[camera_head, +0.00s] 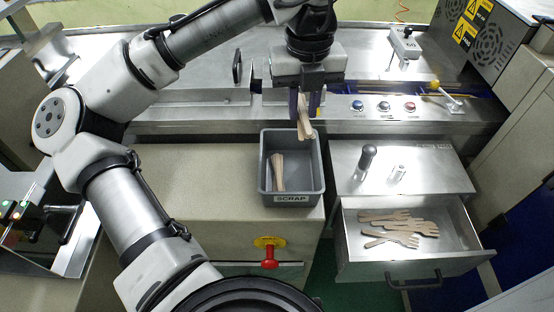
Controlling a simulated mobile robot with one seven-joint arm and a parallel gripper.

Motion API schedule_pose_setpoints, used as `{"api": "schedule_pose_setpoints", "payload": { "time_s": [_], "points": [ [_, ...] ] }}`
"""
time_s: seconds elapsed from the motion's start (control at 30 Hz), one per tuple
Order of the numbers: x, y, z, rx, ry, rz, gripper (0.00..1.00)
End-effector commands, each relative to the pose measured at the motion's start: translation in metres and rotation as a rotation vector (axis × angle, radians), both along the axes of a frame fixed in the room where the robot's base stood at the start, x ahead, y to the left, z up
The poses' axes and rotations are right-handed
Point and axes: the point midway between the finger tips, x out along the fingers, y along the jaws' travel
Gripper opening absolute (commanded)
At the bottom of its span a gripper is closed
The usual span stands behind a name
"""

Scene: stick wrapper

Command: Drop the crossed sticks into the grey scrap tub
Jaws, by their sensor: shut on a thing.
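The grey scrap tub (318,160), labelled SCRAP, stands on the beige cabinet top. A bundle of wooden sticks (277,172) lies inside it toward the left. My gripper (307,112) points down above the back right part of the tub. It is shut on a few wooden sticks (305,130), which hang below the fingers over the tub. The fingers hide the upper part of these sticks, and I cannot tell how they cross.
An open metal drawer (451,243) at the right holds several wooden forks (400,228). A red knob (269,256) sits on the cabinet front. A machine panel with buttons (384,107) runs behind the tub. The cabinet top left of the tub is clear.

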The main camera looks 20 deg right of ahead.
Motion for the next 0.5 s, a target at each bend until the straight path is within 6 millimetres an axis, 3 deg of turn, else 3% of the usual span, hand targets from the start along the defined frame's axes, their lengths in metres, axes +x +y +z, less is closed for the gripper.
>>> {"api": "schedule_pose_setpoints", "payload": {
  "time_s": [0.5],
  "points": [
    [0.000,0.000,-0.051,0.002,-0.001,0.001,0.00]
  ]
}}
